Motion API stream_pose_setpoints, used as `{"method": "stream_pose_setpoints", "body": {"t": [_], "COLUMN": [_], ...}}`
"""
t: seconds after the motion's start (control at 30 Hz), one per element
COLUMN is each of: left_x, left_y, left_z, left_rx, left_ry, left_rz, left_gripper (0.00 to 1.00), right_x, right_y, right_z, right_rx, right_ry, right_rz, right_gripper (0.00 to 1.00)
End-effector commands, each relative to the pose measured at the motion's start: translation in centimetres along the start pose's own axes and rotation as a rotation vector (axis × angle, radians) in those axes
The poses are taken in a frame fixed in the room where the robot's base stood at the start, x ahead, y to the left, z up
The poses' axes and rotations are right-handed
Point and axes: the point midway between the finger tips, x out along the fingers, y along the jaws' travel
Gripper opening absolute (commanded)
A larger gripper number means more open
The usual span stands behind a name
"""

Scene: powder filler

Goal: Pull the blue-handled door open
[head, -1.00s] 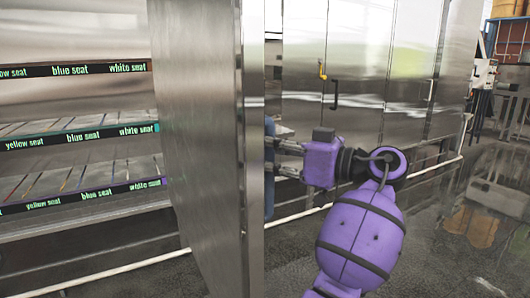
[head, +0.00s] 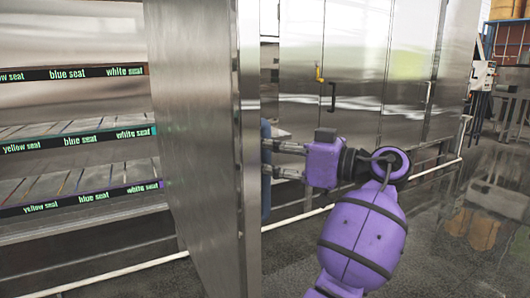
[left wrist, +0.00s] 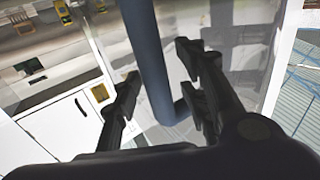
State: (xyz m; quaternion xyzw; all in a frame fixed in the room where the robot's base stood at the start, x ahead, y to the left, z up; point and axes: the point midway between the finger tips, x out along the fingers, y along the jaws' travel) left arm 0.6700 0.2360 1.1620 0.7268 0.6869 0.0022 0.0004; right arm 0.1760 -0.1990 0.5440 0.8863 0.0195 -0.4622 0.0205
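The metal door (head: 195,150) stands open, seen nearly edge-on in the head view, with cabinet shelves showing to its left. Its blue handle (head: 266,190) is mostly hidden behind the door's edge. In the left wrist view the blue handle (left wrist: 148,55) is a long bar passing between the dark fingers of my left gripper (left wrist: 158,66). The fingers are spread, with a gap showing beside the bar. In the head view my purple left gripper (head: 268,158) is on the right side of the door, its two fingers apart at the handle. My right gripper is not in view.
Labelled shelves (head: 75,147) fill the cabinet at the left. More metal doors with a yellow handle (head: 319,73) and a black handle (head: 333,97) stand behind my arm. A white pipe (head: 125,272) runs low along the cabinet. Dark floor (head: 450,225) is open at the right.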

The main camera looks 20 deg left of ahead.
Motion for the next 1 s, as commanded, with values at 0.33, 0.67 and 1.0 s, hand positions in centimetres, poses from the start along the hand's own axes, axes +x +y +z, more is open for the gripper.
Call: {"method": "stream_pose_setpoints", "body": {"t": [0.33, 0.67, 1.0], "left_x": [-0.2, -6.4, -11.4], "left_y": [0.1, 0.1, 0.1], "left_z": [0.1, 0.0, 0.1], "left_rx": [0.002, 0.003, 0.002], "left_ry": [0.000, 0.000, -0.001], "left_rz": [-0.001, 0.001, -0.001], "left_gripper": [0.40, 0.40, 0.40], "right_x": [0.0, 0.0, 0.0], "right_y": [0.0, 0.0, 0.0], "right_z": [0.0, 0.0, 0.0], "right_rx": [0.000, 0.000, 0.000], "right_ry": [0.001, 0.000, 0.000], "right_rz": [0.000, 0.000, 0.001], "right_gripper": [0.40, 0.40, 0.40]}}
